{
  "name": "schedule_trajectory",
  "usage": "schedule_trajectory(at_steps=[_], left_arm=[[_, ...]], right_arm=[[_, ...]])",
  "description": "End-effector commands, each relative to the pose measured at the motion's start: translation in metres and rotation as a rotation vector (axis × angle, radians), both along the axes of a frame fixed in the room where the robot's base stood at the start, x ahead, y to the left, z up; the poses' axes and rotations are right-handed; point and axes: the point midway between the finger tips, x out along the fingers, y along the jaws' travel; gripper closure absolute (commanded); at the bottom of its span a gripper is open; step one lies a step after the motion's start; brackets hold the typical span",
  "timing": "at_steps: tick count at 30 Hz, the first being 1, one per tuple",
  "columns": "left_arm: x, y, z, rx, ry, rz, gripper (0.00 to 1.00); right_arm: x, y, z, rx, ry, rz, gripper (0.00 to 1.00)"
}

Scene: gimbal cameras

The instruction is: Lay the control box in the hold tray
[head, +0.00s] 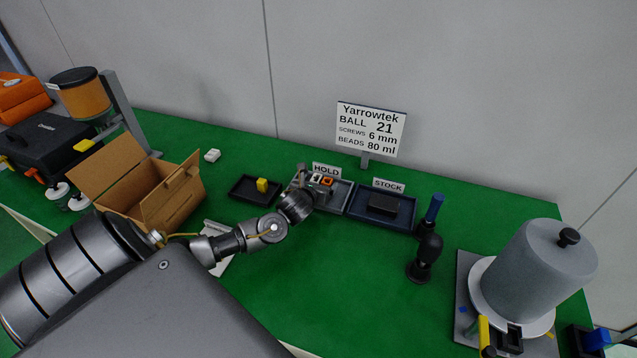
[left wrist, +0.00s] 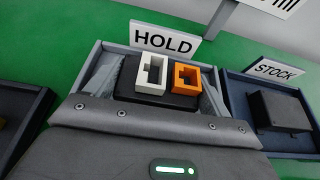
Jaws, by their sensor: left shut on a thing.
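A black box (left wrist: 128,76) with a white (left wrist: 152,74) and an orange (left wrist: 186,78) open-sided block on top, apparently the control box, is within the tray's outline. In the head view its orange part (head: 327,181) shows beside my wrist. My left gripper (head: 314,187) is shut on this box, with grey fingers on either side of it. My gripper's body hides the box's near side, and I cannot tell whether it touches the tray floor.
To the right, the blue stock tray (head: 400,220) holds a dark block (head: 384,204). To the left, a black tray (head: 240,190) holds a yellow block (head: 262,185). An open carton (head: 165,205) stands further left.

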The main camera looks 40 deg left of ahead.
Motion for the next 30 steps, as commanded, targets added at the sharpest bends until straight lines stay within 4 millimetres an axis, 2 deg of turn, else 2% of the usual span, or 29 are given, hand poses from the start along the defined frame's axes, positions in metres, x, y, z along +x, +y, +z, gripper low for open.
schedule_trajectory(at_steps=[11, 29, 30], left_arm=[[0.000, 0.000, 0.000, 0.000, -0.001, 0.000, 0.44], [0.000, 0.000, -0.012, 0.001, -0.001, 0.001, 0.44], [0.000, 0.000, -0.012, 0.001, -0.001, 0.001, 0.17]], right_arm=[[0.000, 0.000, 0.000, 0.000, 0.000, 0.000, 0.00], [0.001, 0.003, -0.007, 0.003, 0.000, -0.001, 0.00], [0.000, 0.003, -0.006, 0.004, 0.000, -0.002, 0.00]])
